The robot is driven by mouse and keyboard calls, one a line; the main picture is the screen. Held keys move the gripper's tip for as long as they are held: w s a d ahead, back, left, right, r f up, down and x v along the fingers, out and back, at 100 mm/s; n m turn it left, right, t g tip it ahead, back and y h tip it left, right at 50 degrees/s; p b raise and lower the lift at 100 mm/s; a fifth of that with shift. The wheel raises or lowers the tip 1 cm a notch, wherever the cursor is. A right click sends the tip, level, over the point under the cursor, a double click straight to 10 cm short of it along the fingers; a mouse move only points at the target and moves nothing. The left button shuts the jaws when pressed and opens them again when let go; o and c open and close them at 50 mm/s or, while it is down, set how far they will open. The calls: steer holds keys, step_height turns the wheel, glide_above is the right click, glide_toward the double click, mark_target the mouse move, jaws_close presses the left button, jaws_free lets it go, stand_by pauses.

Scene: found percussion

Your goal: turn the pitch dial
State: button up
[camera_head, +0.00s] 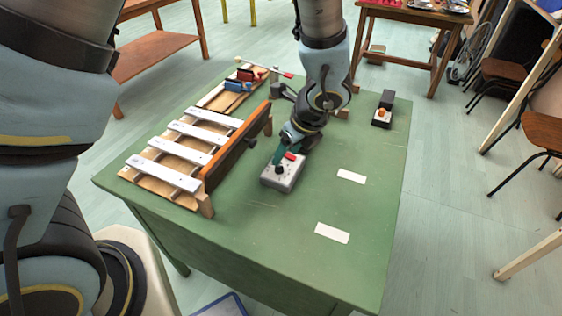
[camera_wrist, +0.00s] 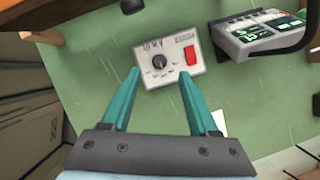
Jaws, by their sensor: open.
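The pitch dial (camera_wrist: 159,62) is a black round knob on a small pale grey box (camera_wrist: 152,77). A red switch (camera_wrist: 190,54) sits to its right on the same face. In the head view the grey box (camera_head: 284,178) rests on the green table beside the wooden instrument, with the dial largely hidden by the gripper. My gripper (camera_wrist: 160,74) is open and empty in the wrist view. Its two teal fingers point toward the box, one to each side of the dial, and I cannot tell their height above it. In the head view my gripper (camera_head: 281,163) is over the box.
A wooden instrument with white bars (camera_head: 181,151) and an upright dark board (camera_head: 237,150) stands left of the box. A device with a green display (camera_wrist: 258,35) is at the upper right in the wrist view. The green table (camera_head: 270,240) is clear in front, with two white cards (camera_head: 332,233).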

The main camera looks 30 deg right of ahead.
mark_target(281, 166)
steer(key=x, duration=0.5)
steer(key=shift+w+f, duration=0.1)
steer(key=shift+f, duration=0.3)
steer(key=shift+c, duration=0.2)
jaws_close()
